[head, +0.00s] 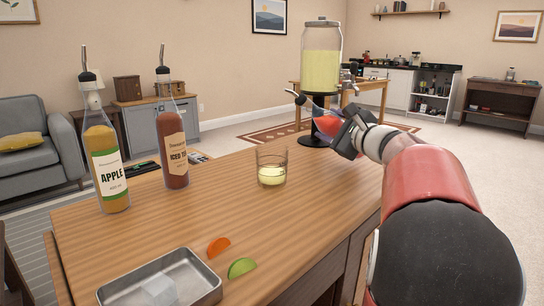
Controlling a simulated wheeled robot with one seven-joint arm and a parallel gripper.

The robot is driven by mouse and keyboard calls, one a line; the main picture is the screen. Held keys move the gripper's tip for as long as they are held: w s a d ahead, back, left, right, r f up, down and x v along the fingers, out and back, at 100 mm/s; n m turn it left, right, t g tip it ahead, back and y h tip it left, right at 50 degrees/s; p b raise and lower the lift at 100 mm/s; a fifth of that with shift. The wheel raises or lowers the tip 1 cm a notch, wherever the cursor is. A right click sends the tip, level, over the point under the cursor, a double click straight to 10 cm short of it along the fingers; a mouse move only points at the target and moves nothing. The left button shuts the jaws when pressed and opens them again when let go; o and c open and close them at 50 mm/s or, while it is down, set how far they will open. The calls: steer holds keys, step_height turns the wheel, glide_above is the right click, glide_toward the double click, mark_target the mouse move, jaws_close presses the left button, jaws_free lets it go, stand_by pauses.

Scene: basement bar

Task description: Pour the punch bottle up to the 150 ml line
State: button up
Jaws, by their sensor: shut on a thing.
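My gripper (350,134) is shut on a bottle with red contents (326,124), presumably the punch bottle; its label cannot be read. The bottle is tilted, with its dark neck and metal pour spout (292,93) toward the left, above and slightly right of the glass. The clear glass (272,157) stands upright on the wooden counter with pale yellow liquid in its lower part. I see no stream between spout and glass. The 150 ml line cannot be made out at this size. My gripper hides part of the bottle.
An apple bottle (108,175) and an iced tea bottle (172,150) stand at the left. A drink dispenser (321,60) stands behind the held bottle. A metal tray (195,284), orange wedge (218,247) and lime wedge (242,267) lie in front. The counter (325,195) around the glass is clear.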

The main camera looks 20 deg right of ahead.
steer(key=shift+w+d+f+n+b, duration=0.1)
steer(key=shift+d+f+n+b, duration=0.5)
steer(key=shift+f+n+b, duration=0.3)
steer(key=shift+d+f+n+b, duration=0.6)
steer(key=shift+f+n+b, duration=0.15)
steer(key=shift+n+b, duration=0.2)
steer(key=shift+a+r+n+b, duration=0.15)
steer(key=shift+a+n+b, duration=0.05)
steer(key=shift+n+b, duration=0.3)
steer(key=shift+a+r+n+b, duration=0.1)
steer(key=shift+a+n+b, duration=0.1)
steer(key=shift+n+b, duration=0.4)
steer(key=shift+r+n, duration=0.35)
steer(key=shift+r, duration=0.45)
stand_by(1.8)
